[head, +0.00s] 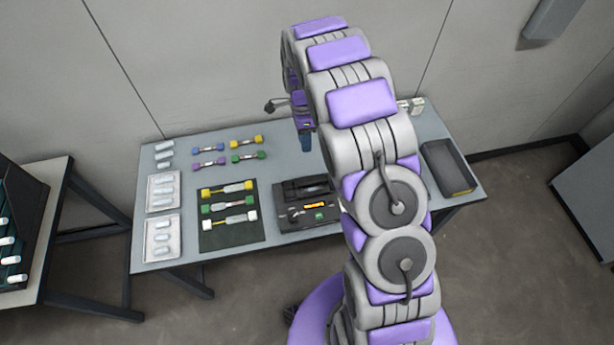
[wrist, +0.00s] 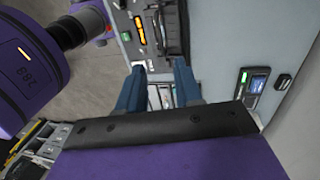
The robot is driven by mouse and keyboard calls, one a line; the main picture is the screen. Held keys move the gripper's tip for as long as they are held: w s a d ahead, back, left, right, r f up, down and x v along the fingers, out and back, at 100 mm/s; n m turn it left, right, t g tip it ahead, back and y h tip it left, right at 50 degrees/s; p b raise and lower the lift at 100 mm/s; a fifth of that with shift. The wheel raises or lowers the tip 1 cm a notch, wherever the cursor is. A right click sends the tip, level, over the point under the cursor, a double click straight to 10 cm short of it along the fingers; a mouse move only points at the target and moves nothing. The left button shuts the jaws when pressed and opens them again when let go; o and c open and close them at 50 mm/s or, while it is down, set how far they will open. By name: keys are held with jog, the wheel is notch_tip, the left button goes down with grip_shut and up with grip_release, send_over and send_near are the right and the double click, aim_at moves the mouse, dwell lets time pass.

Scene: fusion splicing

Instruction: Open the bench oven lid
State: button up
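No part is clearly marked as the bench oven. A black bench device (head: 308,212) with a dark raised part, orange and green marks sits at the middle of the table, partly behind my arm. The wrist view shows a similar dark device (wrist: 165,28) with an orange display, beyond the fingertips. A smaller unit (wrist: 257,84) with a screen and green light lies to the right. I cannot tell which has the lid or how it stands. My gripper (wrist: 159,66) is open, its two blue fingers apart with nothing held.
A dark mat (head: 232,236) with several dumbbell-shaped parts lies left of the device. Two trays of pale cylinders (head: 163,239) are at the table's left. A black bin (head: 449,168) is at the right. Small boxes (head: 417,104) stand at the back.

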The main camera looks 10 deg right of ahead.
send_over(307, 178)
jog(key=s, duration=0.3)
jog(key=f, duration=1.6)
jog(key=shift+a+f+b, duration=0.25)
jog(key=shift+a+b, duration=0.05)
jog(key=shift+c, duration=0.5)
grip_shut()
